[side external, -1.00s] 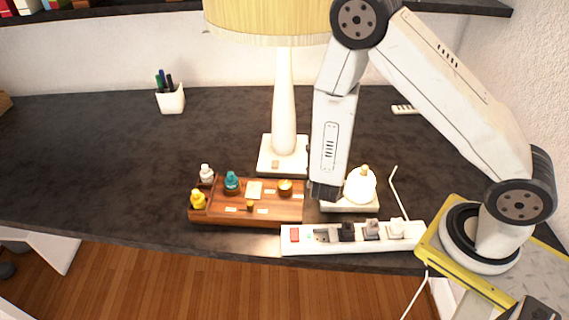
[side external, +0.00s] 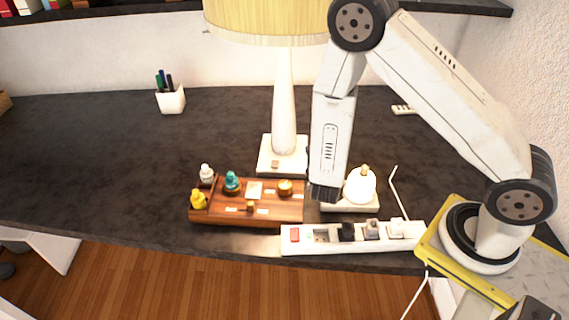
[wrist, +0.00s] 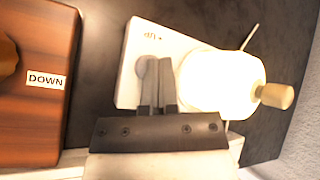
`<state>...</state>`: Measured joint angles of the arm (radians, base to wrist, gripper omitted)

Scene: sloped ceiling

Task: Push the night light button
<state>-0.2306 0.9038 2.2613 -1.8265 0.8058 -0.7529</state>
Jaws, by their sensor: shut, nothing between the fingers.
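The night light (side external: 360,187) is a glowing white rounded lamp with a wooden knob on a flat white base, right of my gripper in the side view. In the side view my gripper (side external: 325,193) is low at the base's left edge.
A wooden tray (side external: 270,217) with small bottles and labels stands left of my gripper. A white power strip (side external: 295,245) with a red switch lies in front. A tall table lamp (side external: 284,110) stands behind. The desk's left side is mostly clear.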

